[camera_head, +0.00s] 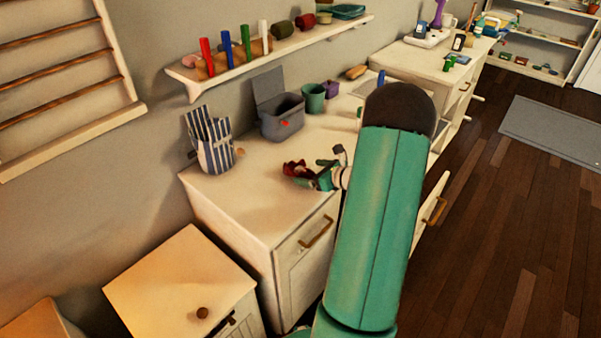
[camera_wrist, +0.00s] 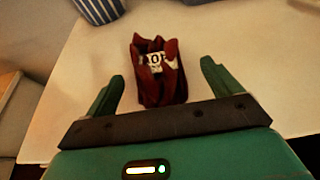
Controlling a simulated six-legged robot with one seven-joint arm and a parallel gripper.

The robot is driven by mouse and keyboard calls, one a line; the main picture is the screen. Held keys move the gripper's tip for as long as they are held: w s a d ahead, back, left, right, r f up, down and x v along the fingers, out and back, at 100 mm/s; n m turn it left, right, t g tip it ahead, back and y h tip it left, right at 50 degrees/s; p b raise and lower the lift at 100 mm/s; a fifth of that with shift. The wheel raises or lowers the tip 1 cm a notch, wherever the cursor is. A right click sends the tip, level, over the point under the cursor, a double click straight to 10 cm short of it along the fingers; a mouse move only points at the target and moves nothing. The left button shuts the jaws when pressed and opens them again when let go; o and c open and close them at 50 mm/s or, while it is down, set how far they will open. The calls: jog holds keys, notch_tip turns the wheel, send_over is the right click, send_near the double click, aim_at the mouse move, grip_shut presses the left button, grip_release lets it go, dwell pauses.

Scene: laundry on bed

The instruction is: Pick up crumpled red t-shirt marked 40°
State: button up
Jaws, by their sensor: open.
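The crumpled dark red t-shirt (camera_wrist: 160,82) lies on the cream counter top in the wrist view, with a white label on it that shows a "0"; the rest of the label is not readable. In the head view the red t-shirt (camera_head: 294,170) is small and sits near the counter's front edge, partly behind my gripper. My gripper (camera_wrist: 160,85) is open, with one green finger to the left of the cloth and one to the right. Gaps show between the cloth and both fingers. My gripper also shows in the head view (camera_head: 316,177) close beside the shirt.
A blue-and-white striped bag (camera_head: 214,152) stands at the left of the counter (camera_head: 245,205). A grey open-lidded bin (camera_head: 282,118) and a green cup (camera_head: 314,97) stand behind. A wall shelf (camera_head: 285,47) with coloured items hangs above. The counter around the shirt is clear.

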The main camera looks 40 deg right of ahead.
aim_at(308, 171)
jog(key=x, duration=0.4)
jog(key=shift+w+a, duration=0.15)
jog(key=shift+a, duration=0.1)
jog(key=c, duration=1.1)
jog(key=shift+r, duration=0.15)
